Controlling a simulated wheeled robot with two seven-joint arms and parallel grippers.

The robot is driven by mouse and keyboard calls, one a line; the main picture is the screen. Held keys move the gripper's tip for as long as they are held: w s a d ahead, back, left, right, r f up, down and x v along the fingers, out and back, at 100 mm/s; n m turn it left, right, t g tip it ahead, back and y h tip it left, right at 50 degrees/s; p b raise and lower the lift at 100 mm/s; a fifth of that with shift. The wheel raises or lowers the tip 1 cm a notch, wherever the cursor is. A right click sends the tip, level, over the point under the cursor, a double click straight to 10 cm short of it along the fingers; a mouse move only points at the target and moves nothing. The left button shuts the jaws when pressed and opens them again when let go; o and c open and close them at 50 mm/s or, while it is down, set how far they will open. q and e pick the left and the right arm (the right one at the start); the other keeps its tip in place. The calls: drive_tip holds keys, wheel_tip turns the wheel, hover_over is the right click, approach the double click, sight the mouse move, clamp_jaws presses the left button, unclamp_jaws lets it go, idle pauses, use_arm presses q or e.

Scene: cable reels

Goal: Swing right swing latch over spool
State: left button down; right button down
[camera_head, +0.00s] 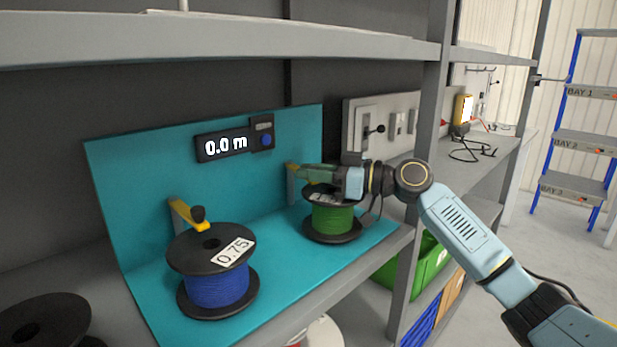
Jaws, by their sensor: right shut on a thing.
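The right spool (333,220) has green cable and black flanges, and it stands upright on the teal stand (300,268). The right swing latch (291,170) shows as a small yellow piece on a grey post behind the left side of that spool. My right gripper (308,173) reaches in from the right above the green spool and is shut on the latch. The gripper hides most of the latch and part of the spool's top. My left gripper is not in view.
A blue-cable spool (216,285) labelled 0.75 stands at the left, with a yellow latch (182,213) and black knob behind it. A display (225,145) reads 0.0 m. A shelf board (220,38) runs above and a grey upright (432,120) stands right.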

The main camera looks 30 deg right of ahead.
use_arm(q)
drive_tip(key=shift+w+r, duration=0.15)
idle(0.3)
